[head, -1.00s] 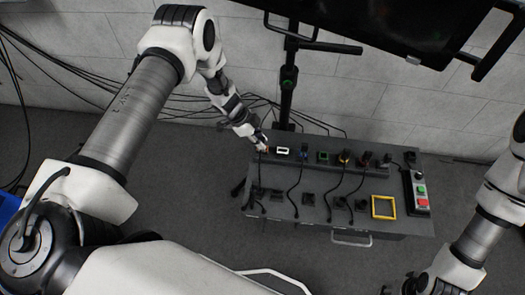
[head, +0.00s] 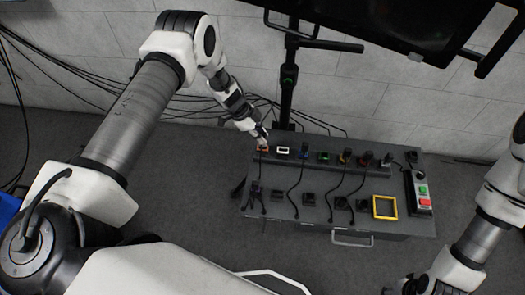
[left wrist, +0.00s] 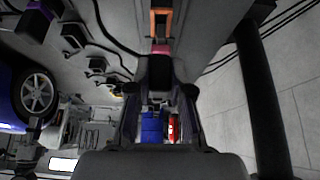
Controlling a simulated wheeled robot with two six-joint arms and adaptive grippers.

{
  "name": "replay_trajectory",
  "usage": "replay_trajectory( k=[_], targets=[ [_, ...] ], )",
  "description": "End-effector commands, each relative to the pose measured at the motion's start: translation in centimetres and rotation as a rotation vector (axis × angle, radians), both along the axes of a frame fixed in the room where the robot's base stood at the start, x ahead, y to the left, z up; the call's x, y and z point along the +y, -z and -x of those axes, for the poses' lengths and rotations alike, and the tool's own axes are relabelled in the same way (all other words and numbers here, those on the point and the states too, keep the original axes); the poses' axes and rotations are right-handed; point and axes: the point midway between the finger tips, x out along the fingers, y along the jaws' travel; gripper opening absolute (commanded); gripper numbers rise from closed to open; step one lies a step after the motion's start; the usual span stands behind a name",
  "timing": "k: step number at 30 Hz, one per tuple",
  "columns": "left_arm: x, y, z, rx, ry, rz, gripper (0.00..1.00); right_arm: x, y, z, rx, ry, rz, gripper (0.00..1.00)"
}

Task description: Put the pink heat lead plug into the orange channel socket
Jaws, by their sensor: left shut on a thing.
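My left gripper (head: 262,138) is shut on the pink heat lead plug, just behind the orange channel socket (head: 262,149) at the left end of the raised socket row. In the left wrist view the gripper (left wrist: 158,75) holds a dark plug body with a pink end (left wrist: 160,48). This pink end faces the orange-framed socket (left wrist: 161,22), in line with it. I cannot tell whether they touch or how far the plug is in. My right gripper (head: 388,289) shows only as a dark part at the bottom edge.
The grey bench (head: 290,225) carries several other sockets in the row, with dark cables hanging forward. A yellow frame (head: 384,207) and a button box (head: 421,190) with green and red buttons are at its right. A dark post (head: 287,90) rises behind the bench.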

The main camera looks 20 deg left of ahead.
Motion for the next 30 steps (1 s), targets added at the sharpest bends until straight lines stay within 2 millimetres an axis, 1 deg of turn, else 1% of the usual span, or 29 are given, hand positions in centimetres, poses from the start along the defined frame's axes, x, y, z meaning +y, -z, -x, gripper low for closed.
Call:
replay_trajectory(
  k=[14,30],
  targets=[
    [0.0,0.0,0.0,0.000,0.000,0.000,0.00,0.0,0.0,0.0,0.000,0.000,0.000,0.40],
    [0.0,1.7,0.0,0.000,0.000,0.000,0.00,0.0,1.2,0.0,0.000,0.000,0.000,0.40]
  ],
)
